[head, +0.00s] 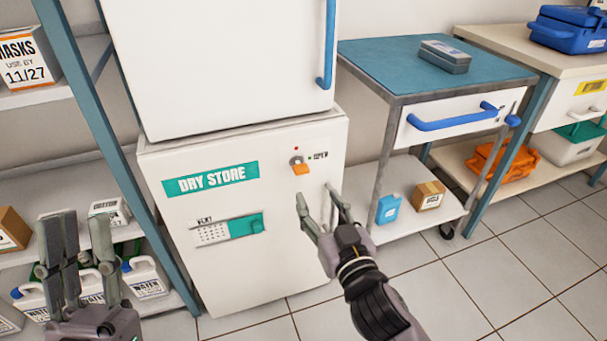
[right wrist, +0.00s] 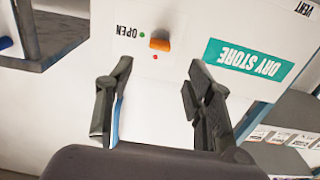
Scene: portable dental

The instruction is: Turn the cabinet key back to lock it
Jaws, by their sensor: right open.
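The white cabinet (head: 265,255) marked DRY STORE has a small round lock with an orange key (head: 301,169) at its upper right. A red dot sits above the lock and a green dot with OPEN beside it. In the right wrist view the cabinet appears upside down, with the key (right wrist: 159,43) beyond the fingertips. I cannot tell which dot the key points to. My right gripper (head: 317,205) is open and empty, below and right of the key, not touching it; its fingers also show in the wrist view (right wrist: 160,64). My left gripper (head: 82,228) is open and empty at lower left.
A white unit with a blue handle (head: 326,45) stands on top. Shelves with water jugs (head: 150,278) are at left. A blue-topped cart (head: 390,62) stands at right. Floor in front is clear.

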